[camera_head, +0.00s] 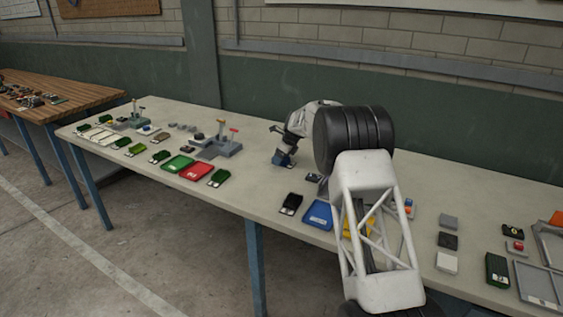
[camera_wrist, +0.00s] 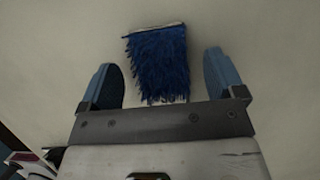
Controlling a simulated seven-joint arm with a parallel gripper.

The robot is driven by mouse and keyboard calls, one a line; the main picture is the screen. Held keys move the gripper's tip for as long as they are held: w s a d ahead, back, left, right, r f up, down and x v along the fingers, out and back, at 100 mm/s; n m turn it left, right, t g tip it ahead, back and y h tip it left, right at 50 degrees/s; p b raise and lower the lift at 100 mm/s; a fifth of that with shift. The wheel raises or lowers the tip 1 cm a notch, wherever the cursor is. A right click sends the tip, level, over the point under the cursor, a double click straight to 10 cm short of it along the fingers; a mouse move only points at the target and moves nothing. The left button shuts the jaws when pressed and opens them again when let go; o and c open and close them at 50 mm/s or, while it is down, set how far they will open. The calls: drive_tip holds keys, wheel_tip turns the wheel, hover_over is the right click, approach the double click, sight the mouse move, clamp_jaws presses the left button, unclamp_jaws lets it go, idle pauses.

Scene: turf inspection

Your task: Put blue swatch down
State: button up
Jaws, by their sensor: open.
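The blue swatch (camera_wrist: 158,62), a shaggy blue pile with a pale strip along its far edge, shows in the wrist view against the pale table top. It lies between the two blue fingers of my gripper (camera_wrist: 161,66), with a gap on both sides. My gripper is open, and its fingers do not touch the swatch. In the head view my gripper (camera_head: 283,157) is low over the middle of the table. A small dark blue patch shows there, but I cannot tell swatch from fingers. The near edge of the swatch is hidden by the gripper body.
On the long table (camera_head: 255,203), a blue tray (camera_head: 318,214), a red tray (camera_head: 196,170) and a green tray (camera_head: 178,163) lie near the front edge. Grey stands (camera_head: 218,147) are left of my gripper. Several small blocks and a grey frame (camera_head: 538,284) lie at right.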

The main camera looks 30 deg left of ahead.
idle(0.4)
drive_tip(key=c, duration=1.1)
drive_tip(key=shift+o, duration=0.2)
drive_tip(key=shift+r, duration=0.1)
wheel_tip(320, 180, up, 10)
idle(0.3)
